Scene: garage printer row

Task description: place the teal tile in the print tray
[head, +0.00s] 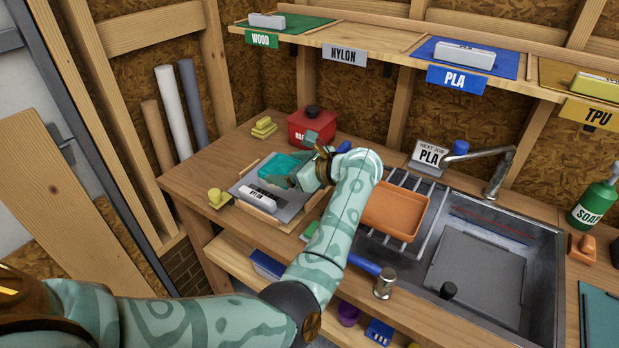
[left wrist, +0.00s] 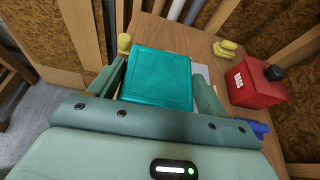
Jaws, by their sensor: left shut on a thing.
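The teal tile (head: 273,164) is between the fingers of my left gripper (head: 293,166), which is shut on it. In the left wrist view the flat square tile (left wrist: 157,80) fills the space between the two fingers. The tile shows above the back part of a grey tray with wooden sides (head: 287,211) on the bench. I cannot tell whether it touches the tray. A white block labelled NYLON (head: 259,197) lies at the tray's front. An orange tray (head: 394,212) rests on the sink rack to the right. My right gripper is not in view.
A red RAGS can (head: 311,127) stands behind the gripper. Yellow pieces lie beside it (head: 264,127) and at the bench's left (head: 217,198). A labelled shelf (head: 400,48) spans the back wall.

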